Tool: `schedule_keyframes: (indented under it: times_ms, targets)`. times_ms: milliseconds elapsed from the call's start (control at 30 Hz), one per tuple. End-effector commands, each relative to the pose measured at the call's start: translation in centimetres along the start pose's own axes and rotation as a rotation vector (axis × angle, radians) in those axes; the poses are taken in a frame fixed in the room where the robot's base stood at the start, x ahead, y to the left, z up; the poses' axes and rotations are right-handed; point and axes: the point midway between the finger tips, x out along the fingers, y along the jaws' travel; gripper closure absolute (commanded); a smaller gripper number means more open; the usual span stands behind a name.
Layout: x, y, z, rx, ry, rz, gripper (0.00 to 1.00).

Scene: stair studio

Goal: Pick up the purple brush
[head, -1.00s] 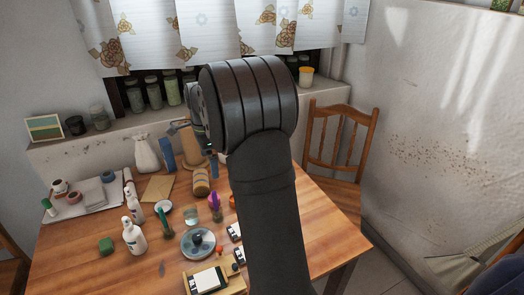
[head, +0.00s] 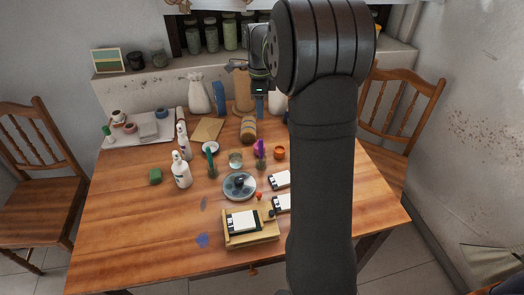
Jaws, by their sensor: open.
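The purple brush (head: 261,147) stands upright near the middle of the table, its purple part uppermost; its lower end is hard to make out. My gripper (head: 238,66) is open, high and well behind the brush in the picture, near a tan cylinder at the back of the table. It is small and partly hidden by my wrist, and I see nothing between its jaws. It is clear of the brush.
A green brush (head: 211,160), a glass jar (head: 236,160), an orange pot (head: 279,153) and a grey round palette (head: 239,186) surround the brush. White bottles (head: 181,171) stand left. My arm hides the table's right part. The front left table is clear.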

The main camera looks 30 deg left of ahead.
Motion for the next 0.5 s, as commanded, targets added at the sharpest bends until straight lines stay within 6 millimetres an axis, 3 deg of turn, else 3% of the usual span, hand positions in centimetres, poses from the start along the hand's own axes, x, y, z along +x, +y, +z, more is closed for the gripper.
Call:
schedule_keyframes:
  times_ms: [233,500]
  targets:
    - [-0.60,0.13,0.20,0.383,0.000,-0.001,0.59]
    - [0.23,0.23,0.25,0.525,0.001,0.002,0.59]
